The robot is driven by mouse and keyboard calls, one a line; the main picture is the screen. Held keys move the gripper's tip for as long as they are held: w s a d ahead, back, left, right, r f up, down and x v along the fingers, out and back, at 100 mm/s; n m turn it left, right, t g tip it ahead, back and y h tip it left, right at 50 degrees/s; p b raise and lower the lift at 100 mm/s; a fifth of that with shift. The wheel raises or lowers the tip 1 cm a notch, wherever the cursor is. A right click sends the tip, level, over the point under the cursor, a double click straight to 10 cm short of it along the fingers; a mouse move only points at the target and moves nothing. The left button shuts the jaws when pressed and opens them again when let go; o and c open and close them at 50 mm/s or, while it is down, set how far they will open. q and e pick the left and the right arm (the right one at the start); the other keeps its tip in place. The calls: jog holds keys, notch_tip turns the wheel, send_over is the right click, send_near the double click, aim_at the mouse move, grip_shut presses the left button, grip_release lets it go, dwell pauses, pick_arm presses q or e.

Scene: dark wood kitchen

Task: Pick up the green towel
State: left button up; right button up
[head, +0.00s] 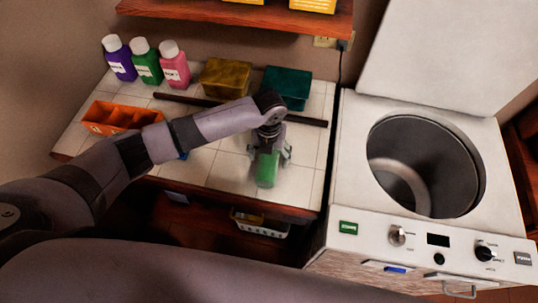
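The green towel (267,170) is a small green bundle on the white tiled counter, near its front edge. My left gripper (269,158) points down over the towel, with its fingers spread on either side of it. The fingers look wider apart than the towel, and I see no clear grip on it. The gripper body hides the towel's far end. My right gripper is not in view.
Purple, green and pink bottles (146,61) stand at the back left. An orange divided tray (110,117), a yellow-brown box (225,77) and a teal box (288,86) also sit there. An open top-loading washer (346,150) stands right. A shelf (240,14) overhangs the back.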

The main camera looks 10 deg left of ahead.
pick_arm(q)
jog(key=c, duration=1.1)
jog(key=shift+r, duration=0.15)
